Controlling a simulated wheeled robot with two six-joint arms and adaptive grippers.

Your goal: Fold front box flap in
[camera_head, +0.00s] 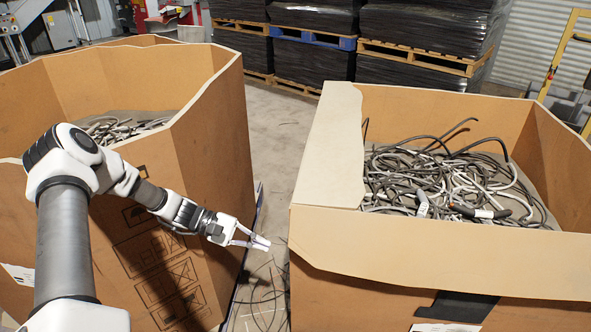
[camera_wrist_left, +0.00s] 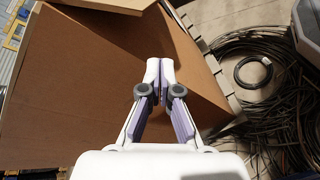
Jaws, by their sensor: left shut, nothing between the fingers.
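The right cardboard box (camera_head: 540,150) holds a heap of grey and black cables (camera_head: 425,180). Its front flap (camera_head: 440,262) is a long pale panel along the near side, sloping outward and down over the front wall. A pale left flap (camera_head: 333,150) runs along its left side. My left gripper (camera_head: 264,243) is shut and empty in the gap between the two boxes, left of the front flap and apart from it. In the left wrist view its fingertips (camera_wrist_left: 159,70) are together before a brown cardboard wall (camera_wrist_left: 90,85). My right gripper is not in view.
A second tall cardboard box (camera_head: 205,130) with cables inside stands at left, behind my left arm. Loose cables (camera_wrist_left: 290,110) and a black coil (camera_wrist_left: 253,72) lie on the floor. Wrapped pallet stacks (camera_head: 425,40) stand at the back. The aisle floor (camera_head: 275,130) between the boxes is narrow.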

